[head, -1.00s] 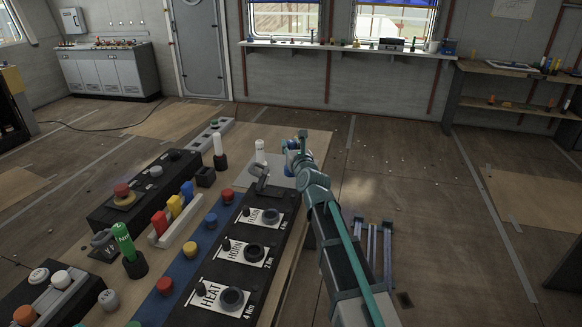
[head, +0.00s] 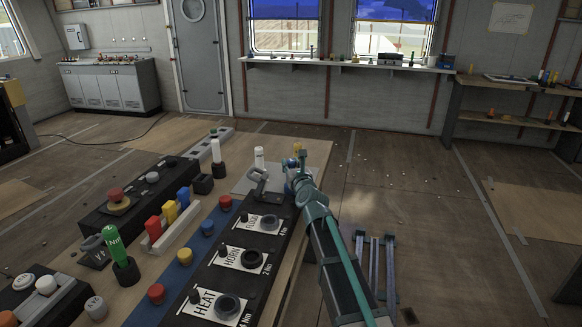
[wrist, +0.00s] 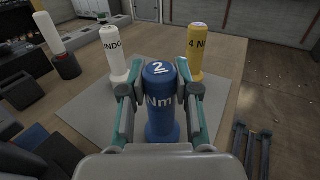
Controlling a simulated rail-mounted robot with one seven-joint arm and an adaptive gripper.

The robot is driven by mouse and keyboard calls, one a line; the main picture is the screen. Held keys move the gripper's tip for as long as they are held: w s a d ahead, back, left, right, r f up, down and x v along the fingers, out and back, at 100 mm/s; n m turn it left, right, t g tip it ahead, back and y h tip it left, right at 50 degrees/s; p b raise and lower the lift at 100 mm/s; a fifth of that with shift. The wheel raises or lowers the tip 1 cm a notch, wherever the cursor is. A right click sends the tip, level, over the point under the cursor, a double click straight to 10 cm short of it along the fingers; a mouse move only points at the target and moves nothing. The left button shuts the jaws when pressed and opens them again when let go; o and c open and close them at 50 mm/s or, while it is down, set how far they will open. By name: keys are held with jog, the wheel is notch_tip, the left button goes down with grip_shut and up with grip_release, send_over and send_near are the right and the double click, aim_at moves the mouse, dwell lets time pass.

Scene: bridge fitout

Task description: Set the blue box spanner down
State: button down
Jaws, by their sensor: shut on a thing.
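The blue box spanner (wrist: 162,112), marked 2 Nm, stands upright between the fingers of my gripper (wrist: 160,88), which is shut on it. In the head view the gripper (head: 303,182) mostly hides it at the far end of the bench. Its lower end is over the grey mat (wrist: 92,112); I cannot tell whether it touches. A white spanner (wrist: 115,55) marked UNDO stands on the mat to its left. A yellow spanner (wrist: 196,52) marked 4 Nm stands to its right, close to the right finger.
The black panel (head: 238,262) with FLOOD, HORN and HEAT knobs lies along the bench's right edge, near the gripper. A grey lever (head: 262,184) rises at its far end. A white stick in a black holder (head: 217,152) stands farther left. Bare wood shows beyond the mat.

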jog(key=shift+f, duration=0.1)
jog(key=c, duration=1.3)
grip_release()
jog(key=shift+f, duration=0.1)
jog(key=o, duration=0.5)
jog(key=shift+c, duration=0.2)
jog(key=shift+s+r, duration=0.1)
jog(key=shift+r, duration=0.15)
jog(key=p+v, duration=0.1)
jog(key=v, duration=1)
jog(key=shift+s+d, duration=0.2)
jog(key=shift+s, duration=0.15)
